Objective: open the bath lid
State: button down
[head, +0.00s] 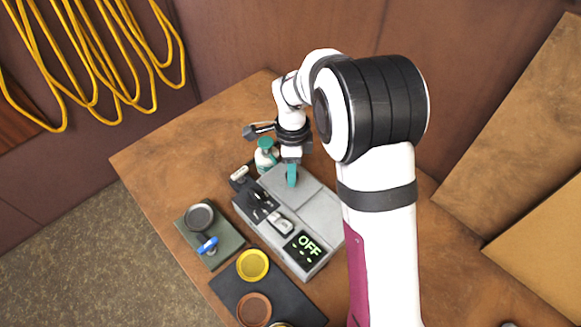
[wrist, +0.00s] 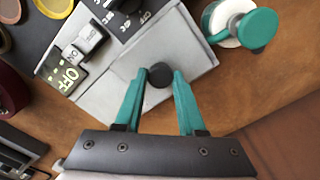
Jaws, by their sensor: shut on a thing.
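The bath is a grey box (head: 318,210) on the wooden bench, with a black panel reading OFF in green (head: 303,247) at its near end. Its flat grey lid (wrist: 192,62) shows in the wrist view, with a round black knob (wrist: 159,76) on it. My gripper (wrist: 161,72) has its two teal fingers on either side of this knob, shut on it. In the head view my gripper (head: 291,178) points down at the far part of the bath, and the knob is hidden behind the fingers. The lid looks roughly flat on the box; I cannot tell any gap.
A white bottle with a teal top (head: 265,155) stands close behind the bath. A green tray (head: 225,243) with a dark round dish and a blue item lies left. A dark mat (head: 233,288) holds yellow and brown discs. My arm covers the bath's right side.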

jog(key=s+d, duration=0.6)
jog(key=c, duration=0.5)
grip_release()
notch_tip(320, 180, up, 16)
jog(key=shift+f, duration=0.1)
